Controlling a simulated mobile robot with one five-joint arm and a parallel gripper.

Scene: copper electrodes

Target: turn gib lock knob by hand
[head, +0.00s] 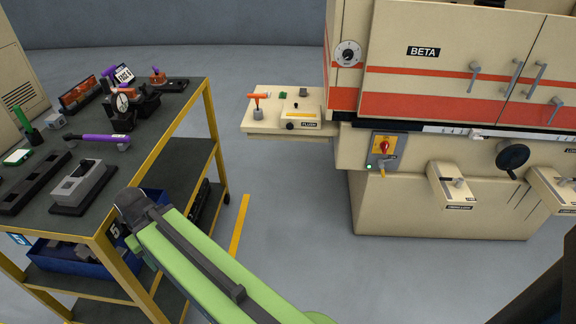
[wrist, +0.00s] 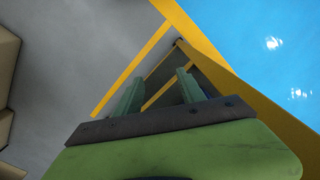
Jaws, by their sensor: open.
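I cannot tell for sure which part is the gib lock knob, as most small labels are too small to read. On the beige machine (head: 400,205) marked BETA, a black round knob (head: 512,155) sits on the front at the right. A small bracket with a handle (head: 458,183) stands out left of it. My gripper (wrist: 160,88) is open and empty in the wrist view. In the head view my green arm reaches toward the cart at left, its end by the cart's front corner, well apart from the machine. The fingers are hard to make out there.
The yellow-framed cart (head: 165,143) holds tools, black blocks and a blue bin (head: 75,262). A beige side shelf (head: 262,128) with an orange-handled part juts from the machine. A red switch (head: 384,146) is on the machine front. Grey floor between cart and machine is clear.

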